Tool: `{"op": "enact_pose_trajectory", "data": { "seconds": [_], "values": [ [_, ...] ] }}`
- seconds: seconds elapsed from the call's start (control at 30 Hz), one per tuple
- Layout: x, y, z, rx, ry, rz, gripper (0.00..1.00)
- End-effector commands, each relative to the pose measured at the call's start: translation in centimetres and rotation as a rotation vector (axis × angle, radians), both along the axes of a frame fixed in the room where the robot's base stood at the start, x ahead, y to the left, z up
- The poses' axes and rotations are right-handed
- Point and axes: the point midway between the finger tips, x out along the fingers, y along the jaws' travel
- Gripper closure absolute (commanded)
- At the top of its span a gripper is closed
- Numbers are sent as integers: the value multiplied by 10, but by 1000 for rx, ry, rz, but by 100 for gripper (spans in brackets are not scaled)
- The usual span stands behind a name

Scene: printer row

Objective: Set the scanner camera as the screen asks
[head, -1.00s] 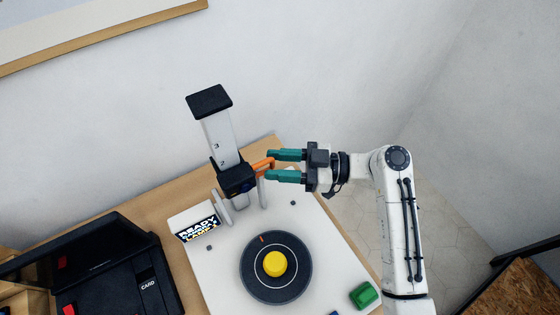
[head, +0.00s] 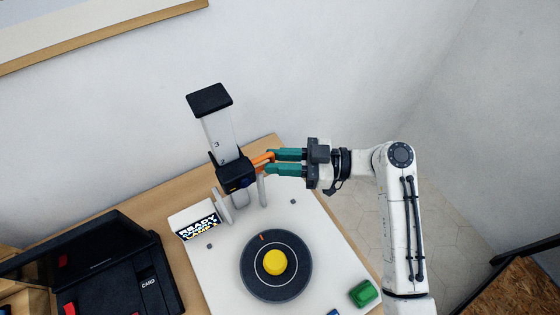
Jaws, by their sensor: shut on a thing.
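The scanner's white column (head: 219,135) stands at the back of a white base, with a black cap on top. A black camera carriage (head: 236,174) sits low on the column. The figure 3 shows above it and the 2 is close to its top edge. An orange lever (head: 262,159) sticks out from the carriage to the right. My gripper (head: 271,161) comes from the right, its teal fingers shut on the orange lever.
A dark turntable (head: 275,285) with a yellow knob (head: 274,263) is on the base (head: 222,262). A green button (head: 363,294) is at the front right. A black machine marked CARD (head: 120,270) stands left. The wall is close behind.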

Motion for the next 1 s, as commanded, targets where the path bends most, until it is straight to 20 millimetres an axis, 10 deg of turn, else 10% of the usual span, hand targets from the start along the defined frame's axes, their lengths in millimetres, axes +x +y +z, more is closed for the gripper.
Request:
{"op": "enact_pose_trajectory", "data": {
  "seconds": [0.2,0.53,0.57,0.7,1.0],
  "values": [
    [7,-3,41,3,-17,-23,100],
    [8,-4,45,1,-14,-25,100],
    [8,-4,45,2,-14,-26,74],
    [7,-3,44,3,-12,-23,60],
    [4,-2,42,2,-7,-16,60]
  ]
}}
